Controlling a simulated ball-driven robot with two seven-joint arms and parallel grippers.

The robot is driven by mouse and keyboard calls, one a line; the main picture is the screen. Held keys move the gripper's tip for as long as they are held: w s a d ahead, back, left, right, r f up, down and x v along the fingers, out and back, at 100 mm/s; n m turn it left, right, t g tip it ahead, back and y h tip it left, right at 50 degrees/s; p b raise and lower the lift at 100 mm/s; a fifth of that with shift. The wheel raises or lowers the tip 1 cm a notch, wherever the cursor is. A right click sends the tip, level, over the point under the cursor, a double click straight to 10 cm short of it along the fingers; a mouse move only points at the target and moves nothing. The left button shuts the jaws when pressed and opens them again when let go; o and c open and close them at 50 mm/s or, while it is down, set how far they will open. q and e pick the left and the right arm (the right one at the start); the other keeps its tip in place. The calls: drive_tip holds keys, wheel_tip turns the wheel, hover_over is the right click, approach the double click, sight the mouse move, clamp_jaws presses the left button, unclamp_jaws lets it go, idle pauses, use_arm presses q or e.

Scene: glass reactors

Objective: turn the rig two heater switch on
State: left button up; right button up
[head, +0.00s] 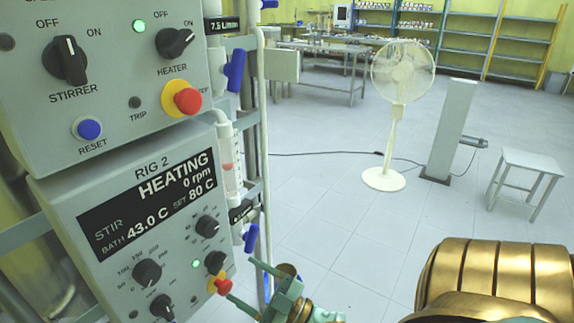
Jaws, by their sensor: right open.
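The lower grey control box (60,207) is labelled RIG 2. Its display (150,205) reads HEATING, 0 rpm, bath 43.0 C, set 80 C. Low on its right side is a black knob (215,262), apparently the heater switch, with a lit green lamp (196,265) beside it; its pointer is too small to read. A red stop button (222,286) sits just below. My right gripper (241,279) is open and empty, its two green fingers pointing left toward the knob and button, seemingly a little apart from them. My left gripper is not in view.
The upper box (40,160) carries stirrer (69,62) and heater (175,42) switches and a red button (187,100). Pipes with blue valves (235,70) stand right of the boxes. A fan (402,75), post (450,130) and stool (530,162) stand on open floor.

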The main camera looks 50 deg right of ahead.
drive_tip(key=v, duration=1)
drive_tip(key=s+d+f+m+g+h, duration=0.15)
drive_tip(key=s+f+g, duration=0.25)
drive_tip(key=f, duration=0.6)
drive_tip(key=s+f+m+g+h, duration=0.25)
drive_tip(key=s+f+g, duration=0.2)
drive_tip(key=f, duration=0.55)
drive_tip(key=s+d+f+m+g+h, duration=0.15)
drive_tip(key=s+f+g, duration=0.3)
drive_tip(key=f, duration=0.55)
drive_tip(key=s+a+f+g+h, duration=0.1)
drive_tip(key=s+a+f+g, duration=0.15)
drive_tip(key=s+f, duration=0.45)
drive_tip(key=s+a+f+g, duration=0.2)
drive_tip(key=s+g, duration=0.2)
drive_tip(key=s, duration=0.7)
drive_tip(key=s+a+f+g+p, duration=0.1)
drive_tip(key=s+a, duration=0.1)
drive_tip(key=a, duration=0.4)
drive_tip(key=shift+s+a+f, duration=0.2)
